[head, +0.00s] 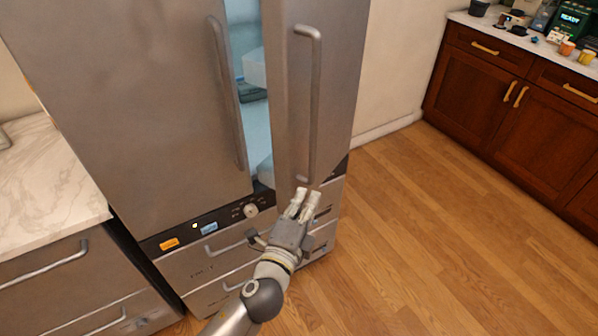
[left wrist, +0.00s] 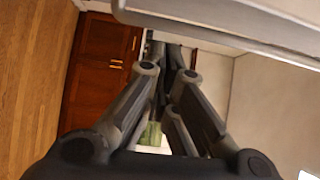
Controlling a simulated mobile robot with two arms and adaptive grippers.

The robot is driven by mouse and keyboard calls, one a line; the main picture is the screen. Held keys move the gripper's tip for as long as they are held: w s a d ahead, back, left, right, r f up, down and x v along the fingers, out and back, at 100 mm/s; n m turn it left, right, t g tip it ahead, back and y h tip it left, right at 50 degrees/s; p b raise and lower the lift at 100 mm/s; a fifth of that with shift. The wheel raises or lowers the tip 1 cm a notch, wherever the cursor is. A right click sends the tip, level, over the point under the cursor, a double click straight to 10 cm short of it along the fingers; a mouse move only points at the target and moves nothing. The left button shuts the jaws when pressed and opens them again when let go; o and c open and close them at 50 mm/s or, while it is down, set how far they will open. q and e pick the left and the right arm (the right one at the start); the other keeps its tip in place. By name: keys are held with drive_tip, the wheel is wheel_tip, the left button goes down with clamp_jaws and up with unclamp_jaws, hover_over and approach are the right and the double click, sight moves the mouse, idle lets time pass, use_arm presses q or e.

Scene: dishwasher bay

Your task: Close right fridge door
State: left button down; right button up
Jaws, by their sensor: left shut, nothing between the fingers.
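The right fridge door (head: 282,110) is grey metal and stands partly open in the head view. Its long vertical handle (head: 315,105) is on its front. The pale lit inside of the fridge (head: 255,125) shows in the gap between the doors. My left gripper (head: 306,193) is shut and empty, just below the handle's lower end and in front of the door's lower part. Whether it touches the door I cannot tell. In the left wrist view the left gripper (left wrist: 171,70) has its fingers together, with a grey bar (left wrist: 220,35), likely the handle, above them. My right gripper is not in view.
The left fridge door (head: 130,110) looks shut. Drawers with handles (head: 205,268) lie below the doors. A marble-topped counter (head: 45,190) stands at left. Dark red cabinets (head: 490,95) with items on top stand at right. The wooden floor (head: 420,230) between is clear.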

use_arm(q)
drive_tip(key=w, duration=0.2)
drive_tip(key=w+a+p, duration=0.1)
drive_tip(key=w, duration=0.2)
drive_tip(key=w+a+p, duration=0.1)
drive_tip(key=w, duration=0.1)
drive_tip(key=shift+w+a, duration=0.1)
drive_tip(key=shift+w, duration=0.05)
drive_tip(key=w+a, duration=0.6)
drive_tip(key=a, duration=0.5)
drive_tip(key=shift+w, duration=0.35)
drive_tip(key=shift+s+f, duration=0.1)
